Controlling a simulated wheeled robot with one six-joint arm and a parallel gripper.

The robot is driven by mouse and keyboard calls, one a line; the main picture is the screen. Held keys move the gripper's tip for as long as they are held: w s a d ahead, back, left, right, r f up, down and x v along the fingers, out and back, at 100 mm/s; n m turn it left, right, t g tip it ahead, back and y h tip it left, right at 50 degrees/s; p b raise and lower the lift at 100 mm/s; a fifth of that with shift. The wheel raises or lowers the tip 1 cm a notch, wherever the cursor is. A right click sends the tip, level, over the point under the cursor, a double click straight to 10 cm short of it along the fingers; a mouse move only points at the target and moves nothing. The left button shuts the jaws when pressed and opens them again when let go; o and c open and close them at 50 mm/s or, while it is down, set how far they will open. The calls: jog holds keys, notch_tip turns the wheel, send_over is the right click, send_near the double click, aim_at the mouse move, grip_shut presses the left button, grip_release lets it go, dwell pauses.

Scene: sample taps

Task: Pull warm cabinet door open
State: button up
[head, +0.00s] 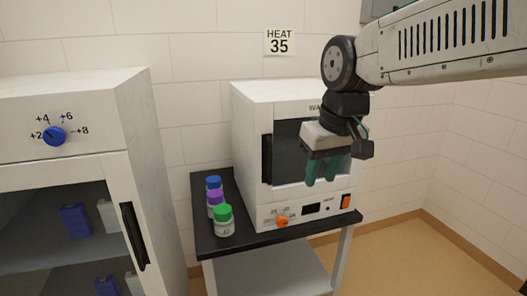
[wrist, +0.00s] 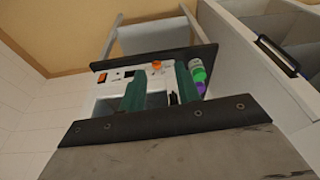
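The warm cabinet (head: 250,110) is a white box on a black-topped table, with a dark window (head: 290,150) in its front. Its door looks shut. A black upright handle (head: 267,159) runs along the door's left side. My gripper (head: 320,182) hangs in front of the window, right of the handle and apart from it, with its teal fingers pointing down in the head view. In the wrist view the two fingers (wrist: 160,70) stand apart with nothing held, and the cabinet front shows between them. A small dark piece beside the right finger may be the handle. My gripper hides part of the window.
Bottles with blue (head: 214,182), purple (head: 216,197) and green (head: 223,220) caps stand left of the warm cabinet on the black tabletop (head: 275,232). An orange knob (head: 282,221) sits below the door. Another cabinet (head: 75,110) with a glass door and dark handle (head: 133,236) stands at left.

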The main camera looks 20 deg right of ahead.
jog(key=r+n+t, duration=0.1)
jog(key=r+t, duration=0.1)
send_over(271, 147)
jog(key=s, duration=0.2)
jog(key=shift+d+f, duration=0.25)
jog(key=shift+f, duration=0.15)
jog(key=x, duration=0.7)
jog(key=shift+s+a+f, duration=0.1)
jog(key=shift+a, duration=0.05)
jog(key=shift+y, duration=0.3)
grip_shut()
